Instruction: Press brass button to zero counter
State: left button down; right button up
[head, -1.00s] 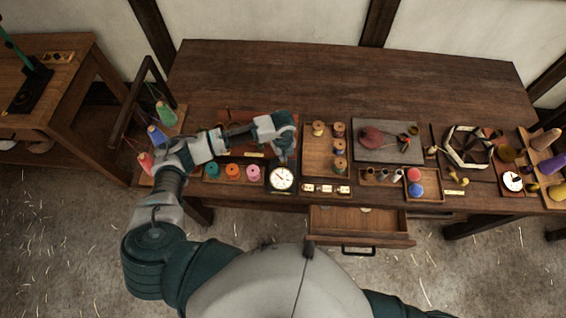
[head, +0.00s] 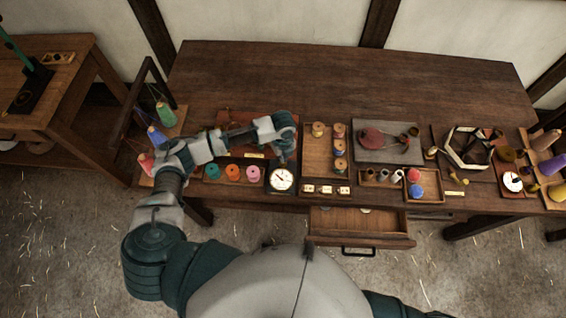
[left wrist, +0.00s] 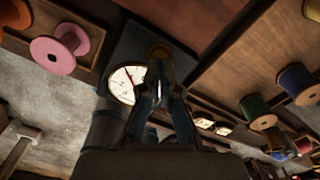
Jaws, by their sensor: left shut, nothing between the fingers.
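The counter (head: 282,179) is a dark box with a white round dial near the front edge of the table. Its dial (left wrist: 125,85) also shows in the left wrist view, partly covered by my fingers. The brass button (left wrist: 158,50) is a round brass piece on the dark box, right at my fingertips in that view. My left gripper (head: 283,157) points down over the back part of the counter, shut and empty. Its fingers (left wrist: 160,72) show close together in the left wrist view. I cannot tell whether they touch the button. My right gripper is not in view.
Left of the counter is a row of coloured spools (head: 232,172); right is a tray of wooden spools (head: 319,165). Brass-framed labels (head: 326,189) lie in front of that tray. A drawer (head: 360,225) stands open below. The table's back (head: 350,80) is clear.

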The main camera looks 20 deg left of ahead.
pick_arm(q)
jog(key=shift+f+b, duration=0.4)
jog(key=shift+f, duration=0.8)
jog(key=shift+r, duration=0.1)
dwell(0.4)
notch_tip(320, 180, up, 7)
jog(key=p, duration=0.8)
dwell(0.3)
